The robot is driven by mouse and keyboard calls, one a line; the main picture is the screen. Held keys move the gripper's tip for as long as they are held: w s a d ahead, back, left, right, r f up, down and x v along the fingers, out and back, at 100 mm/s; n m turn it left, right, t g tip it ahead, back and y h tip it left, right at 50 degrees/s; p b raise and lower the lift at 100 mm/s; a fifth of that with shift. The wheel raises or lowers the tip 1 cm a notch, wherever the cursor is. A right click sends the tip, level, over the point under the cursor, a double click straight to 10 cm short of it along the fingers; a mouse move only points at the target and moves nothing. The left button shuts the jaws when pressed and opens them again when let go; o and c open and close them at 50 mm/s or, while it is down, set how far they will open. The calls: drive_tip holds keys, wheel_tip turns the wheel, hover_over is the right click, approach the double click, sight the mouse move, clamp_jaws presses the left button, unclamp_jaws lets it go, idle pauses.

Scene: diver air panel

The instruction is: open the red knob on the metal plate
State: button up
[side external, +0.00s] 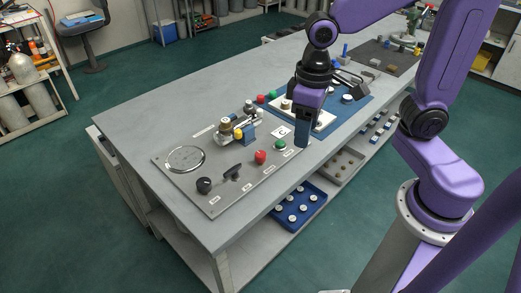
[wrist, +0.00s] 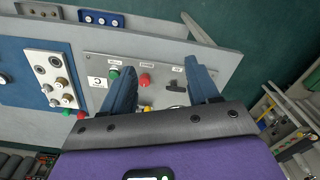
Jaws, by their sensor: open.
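The red knob (side external: 260,157) stands on the grey metal plate (side external: 215,195), between a black T-shaped handle (side external: 232,172) and a green knob (side external: 280,145). In the wrist view the red knob (wrist: 145,79) appears between my two blue fingers, closer to the left one, with the green knob (wrist: 114,73) partly hidden by that finger. My gripper (side external: 302,143) is open and empty, pointing down. In the side view it is to the right of the red knob and apart from it. How high it is above the plate is hard to tell.
A round dial (side external: 186,159), a black knob (side external: 204,185) and a brass-and-steel valve assembly (side external: 236,128) are on the same plate. A white block with knobs on a blue mat (side external: 352,107) lies behind my gripper. The bench front-left is clear.

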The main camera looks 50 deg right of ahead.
drive_tip(key=w+m, duration=0.6)
drive_tip(key=w, duration=0.3)
drive_tip(key=m, duration=0.5)
approach(261, 154)
wheel_tip(261, 154, down, 9)
drive_tip(key=shift+w+a+r, duration=0.1)
drive_tip(key=shift+w+r, duration=0.05)
drive_tip(key=shift+w, duration=0.05)
drive_tip(key=c, duration=1)
